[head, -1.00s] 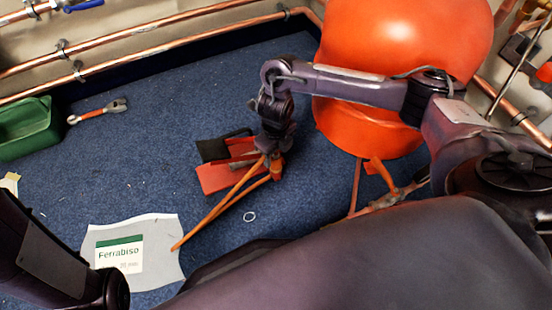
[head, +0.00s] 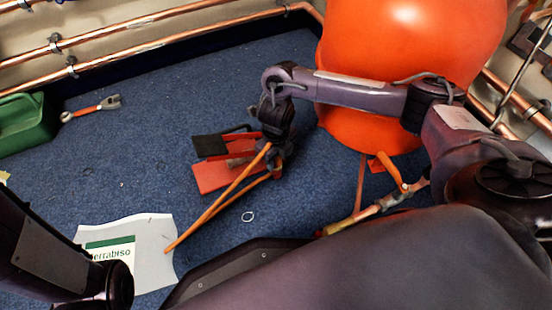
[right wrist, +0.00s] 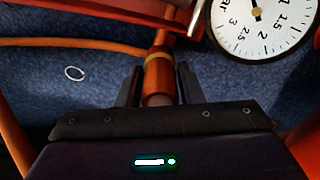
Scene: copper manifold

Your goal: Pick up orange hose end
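An orange hose (head: 217,203) runs from the white sheet up to my right gripper (head: 272,158), low over the blue floor beside a red tool. In the right wrist view, the copper-orange hose end (right wrist: 158,78) with a brass band points toward the palm, between the two dark fingers of my right gripper (right wrist: 158,88). The fingers stand apart on either side of it, with narrow gaps visible. The fingertips are hidden in the head view. Only dark links of my left arm show at the lower left; its gripper is out of view.
A red tool with black parts (head: 211,177) lies left of my right gripper. A large orange tank (head: 410,45) stands behind my right arm. A pressure gauge (right wrist: 262,25) is close at the upper right of the wrist view. A green bin (head: 25,125) and wrench (head: 92,108) lie left.

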